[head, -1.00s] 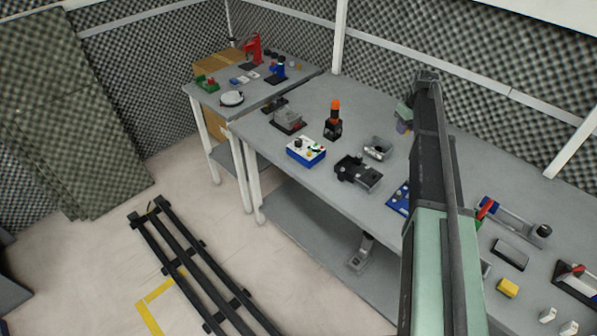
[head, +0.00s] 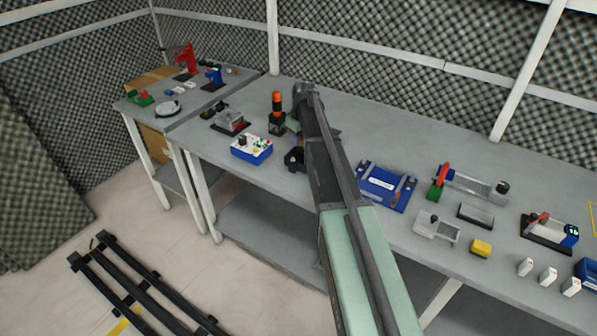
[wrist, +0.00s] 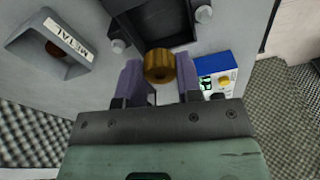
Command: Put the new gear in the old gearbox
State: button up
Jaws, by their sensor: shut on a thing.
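My gripper (wrist: 160,82) has purple fingers and is shut on a brass-coloured gear (wrist: 160,66), which sits between the fingertips in the wrist view. A black open gearbox (wrist: 150,12) with grey round knobs at its corners lies just beyond the gear; the gear overlaps its near edge in the picture, and I cannot tell the height between them. In the head view the gearbox (head: 294,158) shows beside my arm, partly hidden by it. A grey bin (wrist: 36,54) labelled METAL holds a brownish round thing (wrist: 56,49), at left in the wrist view.
A blue box with a white button panel (head: 251,149) stands left of the gearbox. A black and orange upright device (head: 277,112) stands behind. A blue fixture (head: 385,186) lies right of my arm. Several other devices crowd the bench (head: 300,208) further right.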

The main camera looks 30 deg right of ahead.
aim_at(298, 159)
notch_tip(298, 159, down, 8)
jog(key=b, duration=0.5)
jog(key=shift+r, duration=0.5)
jog(key=shift+f, duration=0.2)
jog(key=o, duration=0.7)
notch_tip(298, 159, up, 13)
jog(key=s+p, duration=0.1)
jog(key=p, duration=1.1)
jog(key=s+a+m, duration=0.1)
jog(key=s+a, duration=0.6)
jog(key=s, duration=0.3)
jog(key=s+a+m+g, duration=0.1)
jog(key=s+a, duration=0.6)
jog(key=s, duration=0.3)
jog(key=s+a+m, duration=0.2)
jog(key=s+a, duration=0.6)
jog(key=s, duration=0.2)
jog(key=shift+a+f, duration=0.1)
jog(key=shift+f, duration=0.3)
